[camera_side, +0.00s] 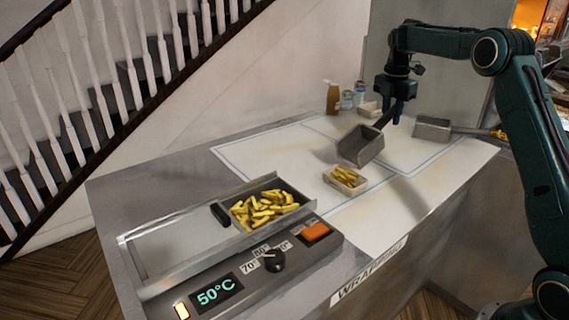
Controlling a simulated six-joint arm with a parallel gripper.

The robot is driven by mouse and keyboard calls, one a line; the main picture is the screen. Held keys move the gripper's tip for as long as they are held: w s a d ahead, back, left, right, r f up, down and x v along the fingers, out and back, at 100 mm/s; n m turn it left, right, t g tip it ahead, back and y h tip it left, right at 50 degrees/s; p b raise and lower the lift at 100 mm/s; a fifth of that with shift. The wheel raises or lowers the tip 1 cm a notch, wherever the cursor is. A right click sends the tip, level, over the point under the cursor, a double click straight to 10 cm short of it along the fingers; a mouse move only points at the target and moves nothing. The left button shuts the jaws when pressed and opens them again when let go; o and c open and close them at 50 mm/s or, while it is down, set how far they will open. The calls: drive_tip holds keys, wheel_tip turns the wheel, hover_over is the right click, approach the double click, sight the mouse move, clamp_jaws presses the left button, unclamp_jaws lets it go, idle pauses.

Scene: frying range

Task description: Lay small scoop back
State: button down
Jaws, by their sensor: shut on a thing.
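A grey metal scoop (361,146) hangs tilted over the white work area, its open pan towards the lower left and its handle rising to the right. My gripper (396,108) is shut on that scoop's handle, and its fingers hide part of it. The scoop's pan looks empty. A second grey scoop (433,129) lies to the right on the white surface, with its handle pointing right. I cannot tell from this view which of the two scoops is the smaller.
A small carton of fries (345,181) stands just below the held scoop. A pale carton (370,109), a brown bottle (333,98) and small jars (348,100) stand behind. A heated tray with fries (264,207) is at front left. The white surface (270,152) is clear at left.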

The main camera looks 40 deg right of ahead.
drive_tip(key=shift+a, duration=0.1)
drive_tip(key=shift+w+a+f+m, duration=0.1)
drive_tip(key=shift+w+a+m, duration=0.2)
drive_tip(key=shift+a, duration=0.2)
drive_tip(key=shift+w+a+f+m, duration=0.1)
drive_tip(key=shift+w+a+m, duration=0.05)
drive_tip(key=shift+a+m, duration=0.3)
drive_tip(key=w+a+m, duration=0.1)
drive_tip(key=a+m, duration=0.1)
drive_tip(key=a, duration=0.2)
drive_tip(key=w+a+f+m, duration=0.1)
drive_tip(key=a+m, duration=0.2)
drive_tip(key=a, duration=0.1)
drive_tip(key=w+a+m+y, duration=0.1)
drive_tip(key=a+m, duration=0.2)
drive_tip(key=a, duration=0.1)
drive_tip(key=shift+w+a+f, duration=0.1)
drive_tip(key=shift+w+f, duration=0.1)
drive_tip(key=shift+f, duration=0.1)
drive_tip(key=s+a+f+m+t, duration=0.25)
drive_tip(key=a+m, duration=0.55)
drive_tip(key=a, duration=0.4)
drive_tip(key=s+f+n, duration=0.1)
drive_tip(key=s, duration=1)
drive_tip(key=shift+s+d+f+t, duration=0.2)
drive_tip(key=shift+s+f+t, duration=0.1)
drive_tip(key=shift+t, duration=0.15)
drive_tip(key=shift+n, duration=0.25)
drive_tip(key=shift+f, duration=0.1)
